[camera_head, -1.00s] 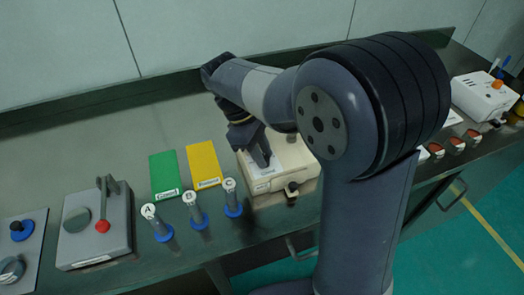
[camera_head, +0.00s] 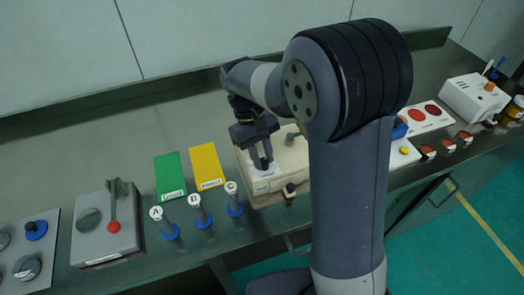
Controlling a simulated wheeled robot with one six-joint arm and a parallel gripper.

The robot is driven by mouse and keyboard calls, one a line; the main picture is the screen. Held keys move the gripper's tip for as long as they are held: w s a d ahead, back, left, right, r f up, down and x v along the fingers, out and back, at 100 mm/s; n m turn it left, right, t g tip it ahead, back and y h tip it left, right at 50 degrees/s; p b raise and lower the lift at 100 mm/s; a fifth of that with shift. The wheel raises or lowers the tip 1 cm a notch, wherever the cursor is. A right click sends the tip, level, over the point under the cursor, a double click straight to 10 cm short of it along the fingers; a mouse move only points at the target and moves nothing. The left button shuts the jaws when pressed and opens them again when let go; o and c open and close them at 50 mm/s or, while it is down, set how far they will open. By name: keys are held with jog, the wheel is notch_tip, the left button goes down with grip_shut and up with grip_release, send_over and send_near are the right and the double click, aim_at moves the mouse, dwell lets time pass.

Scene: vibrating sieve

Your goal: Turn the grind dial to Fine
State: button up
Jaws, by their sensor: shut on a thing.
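A beige machine (camera_head: 280,154) stands on the bench near the middle of the head view, with a pale panel on its top. My gripper (camera_head: 262,162) points down at this panel, its fingertips low against the top. It is shut on what appears to be the grind dial, which the fingers hide. I cannot read the dial's marks or tell where it points. A small dark knob (camera_head: 289,190) sits on the machine's front edge. My arm covers the machine's right side.
Left of the machine stand several labelled blue-based handles (camera_head: 199,214), with green (camera_head: 170,174) and yellow (camera_head: 206,166) cards behind. A grey box (camera_head: 95,240) with a red-knobbed lever stands further left. A white device (camera_head: 474,98) is at far right. The back bench is clear.

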jog(key=shift+m, duration=0.4)
jog(key=o, duration=1)
jog(key=v, duration=1.1)
jog(key=shift+d, duration=0.15)
jog(key=shift+f, duration=0.1)
jog(key=x, duration=1)
jog(key=shift+s+f, duration=0.1)
jog(key=shift+f, duration=0.25)
